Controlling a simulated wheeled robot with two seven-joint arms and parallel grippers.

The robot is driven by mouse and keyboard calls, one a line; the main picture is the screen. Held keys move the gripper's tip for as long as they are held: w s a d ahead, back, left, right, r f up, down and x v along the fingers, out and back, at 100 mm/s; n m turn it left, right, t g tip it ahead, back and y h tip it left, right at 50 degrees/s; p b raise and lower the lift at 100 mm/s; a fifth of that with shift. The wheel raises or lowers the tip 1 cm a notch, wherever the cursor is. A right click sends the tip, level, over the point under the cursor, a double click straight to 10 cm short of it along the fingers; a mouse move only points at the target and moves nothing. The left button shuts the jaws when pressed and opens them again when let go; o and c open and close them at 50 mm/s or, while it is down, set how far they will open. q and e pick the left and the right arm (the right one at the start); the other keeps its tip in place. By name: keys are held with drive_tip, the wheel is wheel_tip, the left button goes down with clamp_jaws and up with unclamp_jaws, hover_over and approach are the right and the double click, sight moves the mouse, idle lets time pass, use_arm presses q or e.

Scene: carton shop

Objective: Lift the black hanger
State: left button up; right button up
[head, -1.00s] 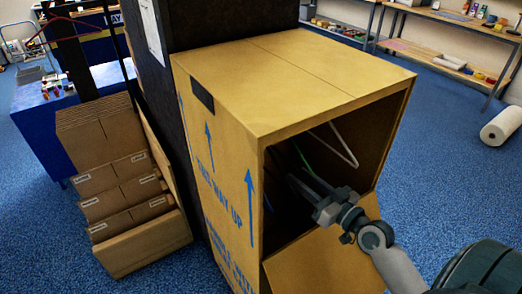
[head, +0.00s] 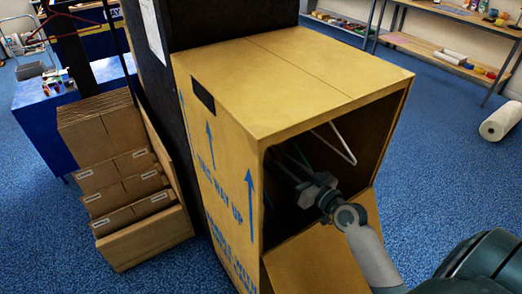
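A tall wardrobe carton (head: 300,80) with blue arrows and lettering stands in the middle, its front open to the right. Inside it, part of a white hanger (head: 335,144) shows near the top, with a thin green piece to its left, perhaps another hanger. I cannot make out a black hanger in the dark interior. My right gripper (head: 284,166) reaches into the opening, its fingers pointing left and inward below the white hanger. Its fingertips are lost in shadow, so I cannot tell whether they are open or hold anything. My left gripper is not in view.
The carton's lower front flap (head: 320,262) hangs outward under my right arm. A dark panel (head: 215,30) stands behind the carton. A rack of folded cardboard (head: 150,240) is at left, near a blue table (head: 40,125). A white roll (head: 502,123) lies on the open blue floor at right.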

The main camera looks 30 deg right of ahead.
sight(274, 156)
drive_tip(key=w+p, duration=0.1)
drive_tip(key=w, duration=0.1)
drive_tip(key=w+a, duration=0.1)
drive_tip(key=w, duration=0.1)
drive_tip(key=shift+p, duration=0.4)
drive_tip(key=shift+w+f, duration=0.15)
drive_tip(key=shift+w, duration=0.15)
clamp_jaws()
